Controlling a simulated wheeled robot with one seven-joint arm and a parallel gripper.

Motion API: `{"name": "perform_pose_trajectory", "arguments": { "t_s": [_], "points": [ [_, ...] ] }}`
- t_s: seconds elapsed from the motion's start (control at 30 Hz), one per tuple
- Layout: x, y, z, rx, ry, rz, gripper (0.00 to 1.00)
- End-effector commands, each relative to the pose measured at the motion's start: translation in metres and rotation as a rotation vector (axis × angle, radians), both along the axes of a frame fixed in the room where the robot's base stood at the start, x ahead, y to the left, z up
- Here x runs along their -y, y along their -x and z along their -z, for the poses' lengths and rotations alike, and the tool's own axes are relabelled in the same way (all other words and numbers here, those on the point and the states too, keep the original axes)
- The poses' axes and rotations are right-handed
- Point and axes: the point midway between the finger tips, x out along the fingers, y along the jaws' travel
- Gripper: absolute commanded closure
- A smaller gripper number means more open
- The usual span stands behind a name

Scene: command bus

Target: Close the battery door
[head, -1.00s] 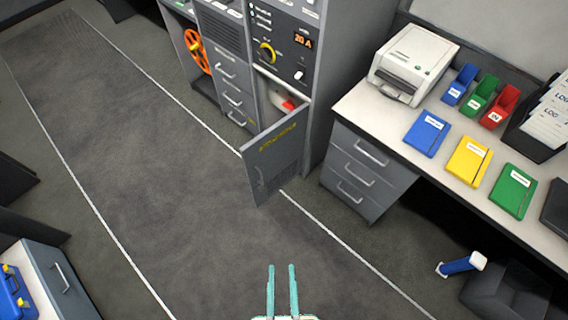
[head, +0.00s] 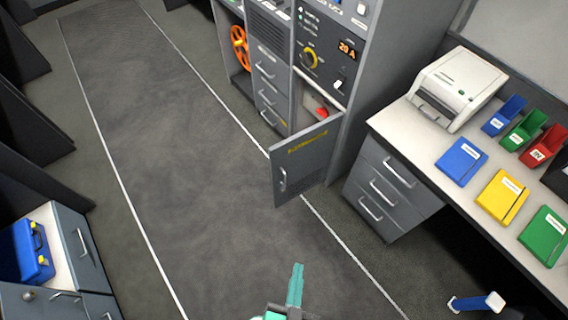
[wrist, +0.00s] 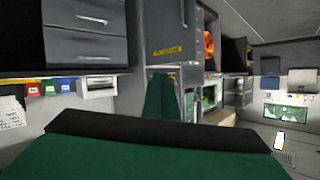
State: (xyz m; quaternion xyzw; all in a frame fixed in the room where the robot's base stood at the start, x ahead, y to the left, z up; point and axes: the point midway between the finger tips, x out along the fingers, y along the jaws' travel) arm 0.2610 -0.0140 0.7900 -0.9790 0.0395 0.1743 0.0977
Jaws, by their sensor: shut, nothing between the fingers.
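The battery door (head: 302,168) is a grey panel with a yellow label and a vertical handle (head: 283,180). It stands swung open, out from the lower part of the grey cabinet (head: 360,60). A red item (head: 321,114) shows in the opening behind it. My gripper (head: 297,268) is shut and empty over the floor, nearer to me than the door and apart from it. In the wrist view, the green fingers (wrist: 162,98) are together, and the door (wrist: 163,25) shows beyond them with its yellow label, the picture being upside down.
A desk with grey drawers (head: 385,190) stands right of the door, bearing a printer (head: 455,85) and coloured books. An orange wheel (head: 240,48) is in the cabinet's left bay. A blue case (head: 27,250) lies on a left counter. The middle floor is clear. A blue-white cylinder (head: 476,302) lies lower right.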

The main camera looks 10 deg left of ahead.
Motion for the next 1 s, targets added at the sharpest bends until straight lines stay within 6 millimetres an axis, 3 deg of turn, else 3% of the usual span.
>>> {"name": "perform_pose_trajectory", "arguments": {
  "t_s": [0.2, 0.4, 0.5, 0.73, 1.0],
  "points": [
    [0.005, -0.049, 0.077, -0.11, -0.24, 0.078, 1.0],
    [0.0, -0.101, 0.127, -0.199, -0.474, 0.105, 1.0],
    [-0.005, -0.13, 0.143, -0.237, -0.595, 0.1, 1.0],
    [-0.018, -0.203, 0.152, -0.304, -0.867, 0.044, 1.0],
    [-0.027, -0.281, 0.118, -0.351, -1.138, -0.096, 1.0]
  ]
}}
